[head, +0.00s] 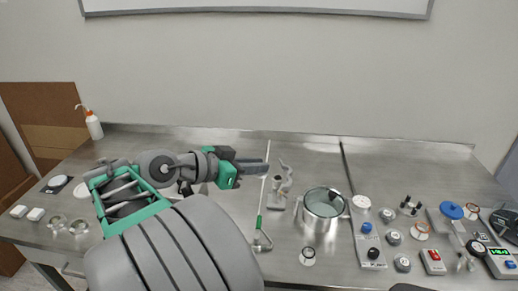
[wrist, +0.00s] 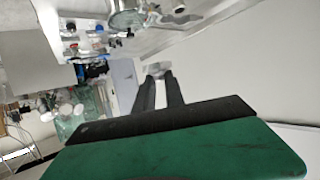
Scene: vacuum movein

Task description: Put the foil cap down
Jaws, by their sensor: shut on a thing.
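My gripper (head: 266,166) is over the back middle of the steel bench, with its fingers pointing right. In the wrist view its two dark fingers (wrist: 160,77) come together on a small silvery-white thing, which looks like the foil cap (wrist: 157,68). Most of the cap is hidden by the fingers, and I cannot make it out in the head view. The cap appears held above the bench, clear of other things.
A steel pot (head: 320,228) with a clear lid stands right of my gripper. A grey stand (head: 280,190) and a green-handled tool (head: 259,230) are nearer. Several knobs and devices crowd the right side. A white bottle (head: 94,128) stands at back left.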

